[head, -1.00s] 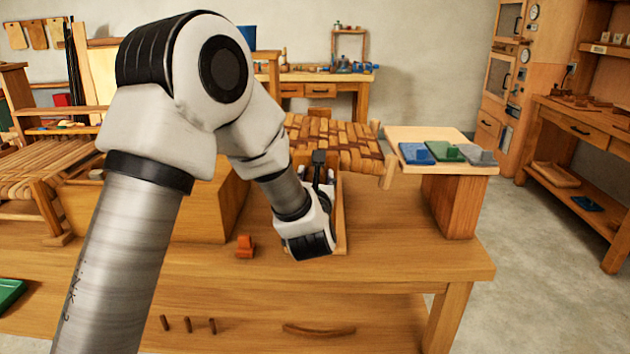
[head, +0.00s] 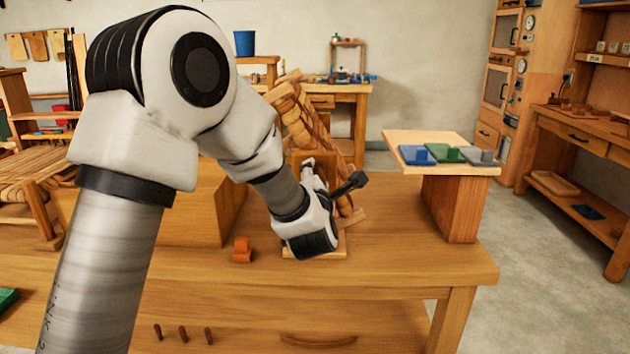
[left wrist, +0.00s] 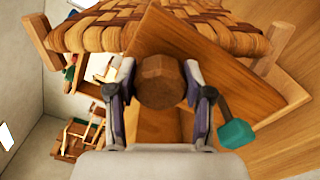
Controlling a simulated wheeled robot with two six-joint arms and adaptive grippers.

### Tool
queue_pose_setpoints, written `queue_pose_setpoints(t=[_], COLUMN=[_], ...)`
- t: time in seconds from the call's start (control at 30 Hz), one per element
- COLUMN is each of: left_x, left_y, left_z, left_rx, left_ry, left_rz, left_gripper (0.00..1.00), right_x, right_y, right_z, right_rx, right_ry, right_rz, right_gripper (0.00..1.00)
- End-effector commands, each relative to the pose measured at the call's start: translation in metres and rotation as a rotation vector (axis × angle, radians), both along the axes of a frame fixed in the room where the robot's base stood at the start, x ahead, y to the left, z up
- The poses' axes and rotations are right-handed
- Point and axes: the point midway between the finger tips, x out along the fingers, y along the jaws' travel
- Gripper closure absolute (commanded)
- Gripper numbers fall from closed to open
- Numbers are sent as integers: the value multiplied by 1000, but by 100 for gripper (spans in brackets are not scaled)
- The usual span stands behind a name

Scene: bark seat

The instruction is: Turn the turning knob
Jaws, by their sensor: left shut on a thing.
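The turning knob (left wrist: 158,82) is a brown, many-sided wooden piece in the middle of the left wrist view, in front of a tilted wooden board (left wrist: 215,70). My left gripper (left wrist: 160,88) has a finger on each side of it and is shut on it. In the head view my left gripper (head: 314,178) is partly hidden by its wrist, and the knob is hidden. The woven bark seat (head: 297,115) stands steeply tilted behind the gripper. A dark-ended lever (head: 352,184) sticks out to the right; its end looks teal in the left wrist view (left wrist: 236,133). My right gripper is out of view.
An orange block (head: 242,250) sits on the bench (head: 400,265) left of my gripper. A large wooden box (head: 205,215) is behind it. A raised board (head: 430,140) at right carries blue, green and grey blocks. Bench space between gripper and raised board is clear.

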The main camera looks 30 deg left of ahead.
Motion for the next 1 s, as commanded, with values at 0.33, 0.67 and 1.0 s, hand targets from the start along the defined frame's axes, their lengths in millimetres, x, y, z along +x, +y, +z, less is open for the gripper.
queue_pose_setpoints(t=[0.33, 0.67, 1.0], left_x=[0, 0, 0], left_y=[-1, -1, 0], left_z=[-1, -2, -3], left_rx=[278, 546, 821], left_ry=[170, 335, 504], left_rz=[0, 0, 0], left_gripper=[84, 84, 84], right_x=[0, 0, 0], right_y=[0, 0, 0], right_z=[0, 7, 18], right_rx=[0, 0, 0], right_ry=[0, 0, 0], right_rz=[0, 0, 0], right_gripper=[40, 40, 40])
